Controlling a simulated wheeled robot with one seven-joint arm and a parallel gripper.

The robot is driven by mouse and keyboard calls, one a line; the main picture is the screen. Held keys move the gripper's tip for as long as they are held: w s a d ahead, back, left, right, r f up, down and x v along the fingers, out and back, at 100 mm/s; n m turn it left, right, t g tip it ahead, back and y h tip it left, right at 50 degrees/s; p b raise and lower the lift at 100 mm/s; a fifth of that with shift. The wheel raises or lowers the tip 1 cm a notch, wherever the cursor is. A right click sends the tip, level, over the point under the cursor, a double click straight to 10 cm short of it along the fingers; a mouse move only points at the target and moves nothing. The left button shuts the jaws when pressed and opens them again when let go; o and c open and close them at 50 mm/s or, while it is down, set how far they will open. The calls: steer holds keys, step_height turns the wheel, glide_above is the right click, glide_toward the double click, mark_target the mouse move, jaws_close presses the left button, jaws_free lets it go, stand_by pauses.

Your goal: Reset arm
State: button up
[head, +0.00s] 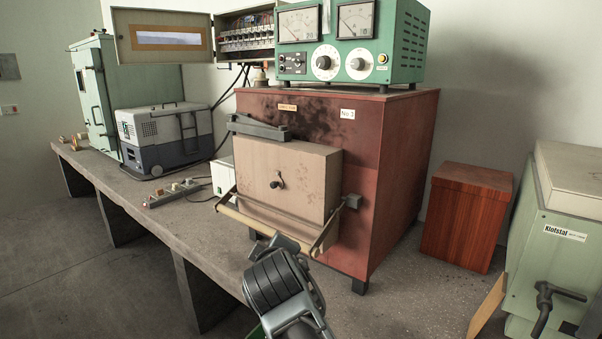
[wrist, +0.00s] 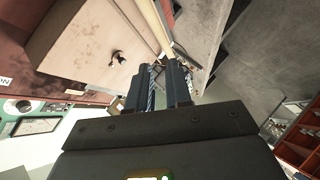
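My arm's end shows in the head view at the lower middle, in front of the red furnace (head: 395,180). My gripper (wrist: 163,78) shows in the wrist view as two dark blue-grey fingers close together. A narrow gap appears between them and I see nothing held there. The furnace's beige door (head: 300,185) looks closed, with a small dark knob and a pale bar handle (head: 262,232) across its lower front. In the wrist view the door (wrist: 85,45) is to the left of the fingers, and the bar (wrist: 152,22) runs just beyond them. I cannot tell whether they touch.
The concrete bench (head: 125,192) runs back left, holding a power strip (head: 172,194), a grey-blue case (head: 165,135) and a green cabinet (head: 92,100). A meter box (head: 350,50) sits on the furnace. A wooden box (head: 465,215) and a green machine (head: 560,235) stand right.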

steer(key=s+d+f+m+y, duration=0.1)
steer(key=s+d+f, duration=0.3)
steer(key=s+f, duration=0.3)
steer(key=s+d+f+m, duration=0.2)
steer(key=s+d+f, duration=0.2)
steer(key=s+f, duration=0.25)
steer(key=s+d+f+m, duration=0.15)
steer(key=s+d, duration=0.25)
steer(key=s, duration=0.4)
steer(key=s+d+f+m, duration=0.1)
steer(key=s+d+f, duration=0.25)
steer(key=s, duration=0.35)
steer(key=s+d+r+m+t, duration=0.1)
steer(key=s+d+r+m, duration=0.15)
steer(key=s, duration=0.55)
steer(key=s+d+r+m, duration=0.1)
steer(key=s+d+r, duration=0.1)
steer(key=s+d, duration=0.35)
steer(key=s+d+r+m+t+h, duration=0.1)
steer(key=s+d+r+m+h, duration=0.1)
steer(key=s+r, duration=0.8)
steer(key=s+d+m, duration=0.1)
steer(key=s, duration=0.2)
steer(key=shift+s+d+r+m+h, duration=0.2)
steer(key=shift+s+r+m+h, duration=0.1)
steer(key=shift+s, duration=0.1)
